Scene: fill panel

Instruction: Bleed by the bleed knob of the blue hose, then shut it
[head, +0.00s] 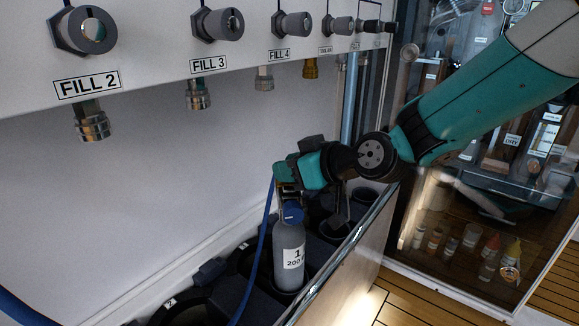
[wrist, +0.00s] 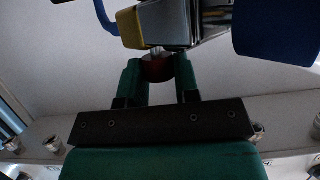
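A blue hose (head: 258,250) runs up to a fitting on top of a grey cylinder (head: 289,258) marked 1. In the wrist view the fitting shows as a yellow block (wrist: 131,27) and a grey metal body (wrist: 175,22), with the blue hose (wrist: 103,14) at its left. A reddish-brown bleed knob (wrist: 158,69) sticks out of it. My gripper (wrist: 158,75) has its green fingers on both sides of this knob, seemingly touching it. In the head view my gripper (head: 287,186) is over the cylinder's top and hides the knob and most of the fitting.
The panel above carries knobs marked FILL 2 (head: 86,32), FILL 3 (head: 219,24) and FILL 4 (head: 293,24), with hanging couplings (head: 92,123) below. The cylinder stands in a dark rack behind a metal rail (head: 345,243). A glazed cabinet with bottles (head: 470,238) is at the right.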

